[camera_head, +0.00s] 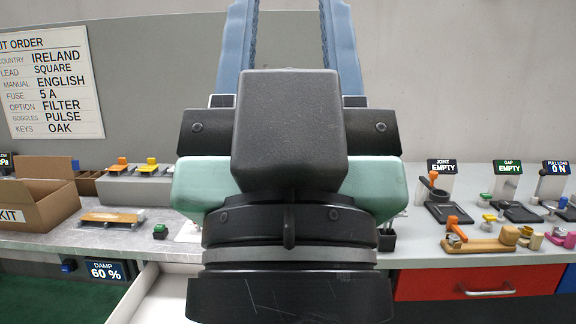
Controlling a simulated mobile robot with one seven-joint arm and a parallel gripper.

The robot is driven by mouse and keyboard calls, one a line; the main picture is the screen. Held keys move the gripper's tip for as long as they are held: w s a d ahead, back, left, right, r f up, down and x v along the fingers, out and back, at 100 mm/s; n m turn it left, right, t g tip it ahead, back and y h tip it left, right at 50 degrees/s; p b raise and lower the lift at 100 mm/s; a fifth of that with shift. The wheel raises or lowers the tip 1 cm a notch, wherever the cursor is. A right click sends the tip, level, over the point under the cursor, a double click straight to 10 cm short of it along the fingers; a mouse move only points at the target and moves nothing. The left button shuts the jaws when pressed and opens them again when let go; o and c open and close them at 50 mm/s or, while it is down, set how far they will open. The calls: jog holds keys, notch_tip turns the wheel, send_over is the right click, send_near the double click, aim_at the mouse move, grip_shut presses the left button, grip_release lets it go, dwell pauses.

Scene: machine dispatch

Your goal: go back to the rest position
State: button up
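My gripper (289,30) fills the middle of the head view, seen from behind. Its two blue fingers point up and stand wide apart, with only bare wall showing between them. The fingertips are cut off by the top edge of the picture. The gripper's dark body hides the middle of the workbench (420,254). No held thing shows.
At left are an order board (50,85), a cardboard kit box (45,205) and a wooden piece (112,218). At right are labelled stands (441,167), several small colored parts and a red drawer (470,283). A white open surface (165,298) lies below left.

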notch_tip(320, 180, up, 15)
jog(key=p, duration=1.3)
